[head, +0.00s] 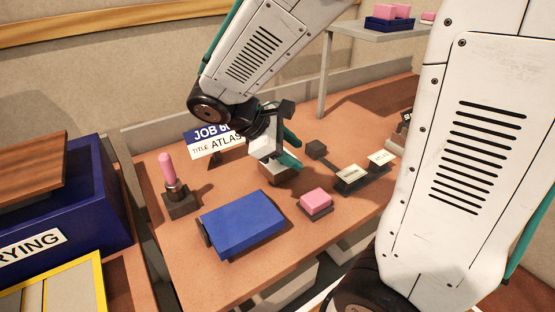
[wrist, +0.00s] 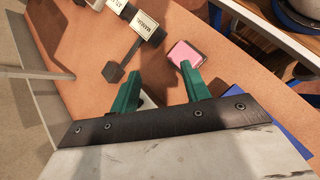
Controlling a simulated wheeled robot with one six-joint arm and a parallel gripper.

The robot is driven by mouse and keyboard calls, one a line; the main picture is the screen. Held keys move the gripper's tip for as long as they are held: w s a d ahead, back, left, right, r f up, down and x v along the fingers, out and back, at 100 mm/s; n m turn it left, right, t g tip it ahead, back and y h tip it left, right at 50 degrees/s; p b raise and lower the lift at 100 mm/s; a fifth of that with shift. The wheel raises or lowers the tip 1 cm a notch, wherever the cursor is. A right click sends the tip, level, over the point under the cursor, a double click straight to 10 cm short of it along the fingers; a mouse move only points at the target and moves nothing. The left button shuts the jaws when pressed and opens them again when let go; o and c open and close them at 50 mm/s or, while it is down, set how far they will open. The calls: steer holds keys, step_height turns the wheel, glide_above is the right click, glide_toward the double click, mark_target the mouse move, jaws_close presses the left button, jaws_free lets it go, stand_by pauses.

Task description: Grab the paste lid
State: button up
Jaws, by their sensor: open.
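My gripper (head: 290,150) is open and empty over the middle of the workbench, its two teal fingers apart. In the wrist view the space between the fingertips (wrist: 160,82) shows only bare bench top. A small brownish block-like thing (head: 277,173) sits right below the gripper in the head view, partly covered by it; I cannot tell whether it is the paste lid or whether they touch. No lid is clearly recognisable.
A pink block on a dark base (head: 316,201), a blue box (head: 242,224) and a pink-handled tool in a stand (head: 175,185) stand on the bench (head: 160,260). Labelled blocks (head: 352,176) lie right. A job sign (head: 212,140) stands behind. A shelf (head: 375,31) overhangs the back right.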

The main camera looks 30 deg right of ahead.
steer(key=w+a+f+n+t+h, duration=0.2)
steer(key=w+f+n+h, duration=0.3)
steer(key=w+f+n, duration=0.4)
steer(key=shift+m+t, duration=0.3)
steer(key=shift+m, duration=0.1)
steer(key=d, duration=0.2)
steer(key=w+d+f, duration=0.1)
steer(key=d, duration=0.4)
steer(key=shift+w+d+f, duration=0.15)
steer(key=c, duration=1)
